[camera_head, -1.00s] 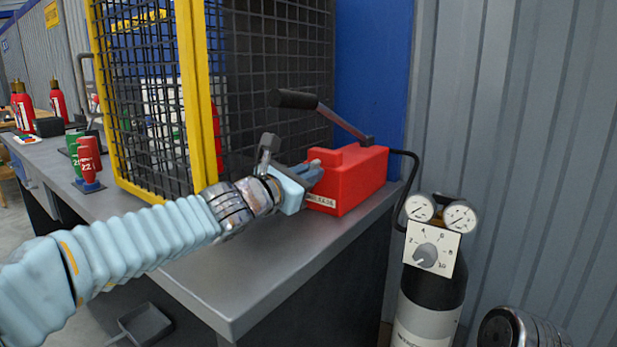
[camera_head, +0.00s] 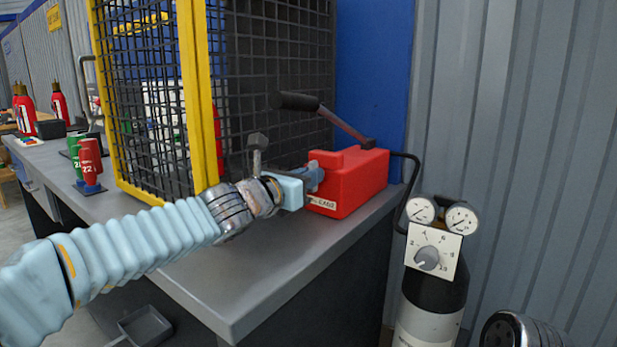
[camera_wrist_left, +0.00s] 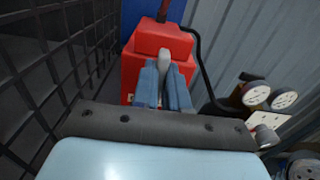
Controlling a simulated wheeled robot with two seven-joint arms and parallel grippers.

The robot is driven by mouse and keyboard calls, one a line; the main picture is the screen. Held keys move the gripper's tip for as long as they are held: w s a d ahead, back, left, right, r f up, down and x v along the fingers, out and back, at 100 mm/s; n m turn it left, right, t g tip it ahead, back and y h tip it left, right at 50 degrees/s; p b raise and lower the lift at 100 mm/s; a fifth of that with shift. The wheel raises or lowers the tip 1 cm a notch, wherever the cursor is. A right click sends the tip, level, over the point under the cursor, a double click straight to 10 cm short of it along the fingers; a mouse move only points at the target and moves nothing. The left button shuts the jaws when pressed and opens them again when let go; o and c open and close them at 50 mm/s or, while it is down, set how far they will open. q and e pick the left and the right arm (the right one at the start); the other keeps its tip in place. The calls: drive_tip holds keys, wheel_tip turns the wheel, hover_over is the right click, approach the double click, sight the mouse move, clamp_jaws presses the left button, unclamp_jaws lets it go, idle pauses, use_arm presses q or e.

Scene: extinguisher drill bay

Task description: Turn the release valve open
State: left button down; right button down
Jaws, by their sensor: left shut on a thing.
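The release valve (camera_wrist_left: 164,52) is a small grey handle on the front of a red box (camera_head: 358,180) that stands on the grey bench against a blue panel. In the left wrist view the handle's rounded end shows between my finger tips, and the box (camera_wrist_left: 152,40) fills the space behind. My left gripper (camera_head: 316,178) reaches in from the left and is shut on the valve handle; its blue-grey fingers also show in the left wrist view (camera_wrist_left: 163,80). In the head view the fingers hide the handle. My right gripper is out of view.
A black-handled lever (camera_head: 298,102) rises from the box. A yellow-framed mesh cage (camera_head: 200,100) stands close on the left. A black cylinder (camera_head: 434,290) with two gauges and a dial stands at right, below a black hose (camera_head: 409,190). The front bench top (camera_head: 245,265) is clear.

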use_arm(q)
drive_tip(key=c, duration=1.2)
unclamp_jaws()
drive_tip(key=shift+o, duration=0.2)
drive_tip(key=shift+s+a, duration=0.1)
drive_tip(key=v, duration=1.3)
drive_tip(key=shift+s+a, duration=0.2)
drive_tip(key=shift+s, duration=0.05)
